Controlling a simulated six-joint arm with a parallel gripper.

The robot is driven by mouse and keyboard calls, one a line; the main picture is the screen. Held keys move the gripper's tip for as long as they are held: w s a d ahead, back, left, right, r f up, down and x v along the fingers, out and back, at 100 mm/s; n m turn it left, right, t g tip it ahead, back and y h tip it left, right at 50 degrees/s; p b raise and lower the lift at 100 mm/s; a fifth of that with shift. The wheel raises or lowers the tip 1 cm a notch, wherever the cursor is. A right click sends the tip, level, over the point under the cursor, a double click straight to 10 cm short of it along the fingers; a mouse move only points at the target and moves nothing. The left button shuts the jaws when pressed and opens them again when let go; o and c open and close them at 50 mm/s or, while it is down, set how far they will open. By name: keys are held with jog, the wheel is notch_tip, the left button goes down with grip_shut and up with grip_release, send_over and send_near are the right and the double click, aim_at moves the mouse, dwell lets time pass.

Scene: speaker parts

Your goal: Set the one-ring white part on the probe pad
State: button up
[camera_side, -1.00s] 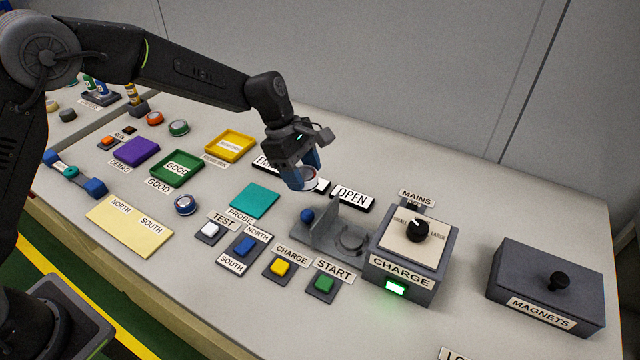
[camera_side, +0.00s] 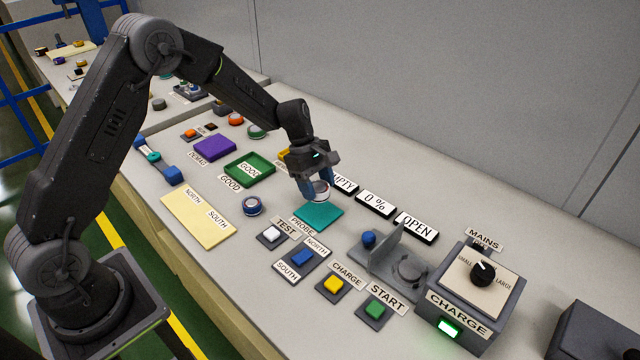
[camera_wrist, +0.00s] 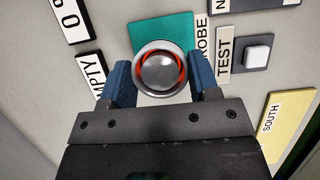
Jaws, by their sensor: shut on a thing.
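My gripper (camera_side: 318,190) is shut on a round white part (camera_side: 321,188) between its blue fingers. The wrist view shows my gripper (camera_wrist: 162,82) with the part (camera_wrist: 160,72) face-on: a pale rim, one orange-red ring and a silver domed middle. The teal probe pad (camera_side: 316,219) lies flat below and just in front of the part. In the wrist view the part overlaps the lower edge of the pad (camera_wrist: 150,30). I cannot tell whether it touches the pad. No other part shows on the pad.
A blue-sided round part (camera_side: 252,206) stands left of the pad. The TEST button (camera_side: 271,234) and the NORTH/SOUTH switch (camera_side: 302,257) are in front. The EMPTY sign (camera_side: 345,184) is close behind. A grey fixture (camera_side: 395,262) with an upright plate stands to the right.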

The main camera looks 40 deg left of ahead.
aim_at(318, 211)
jog(key=shift+f, duration=2.45)
jog(key=shift+f, duration=0.25)
jog(key=o, duration=1.2)
jog(key=v, duration=1.3)
jog(key=shift+a+r, duration=0.2)
jog(key=shift+r, duration=0.1)
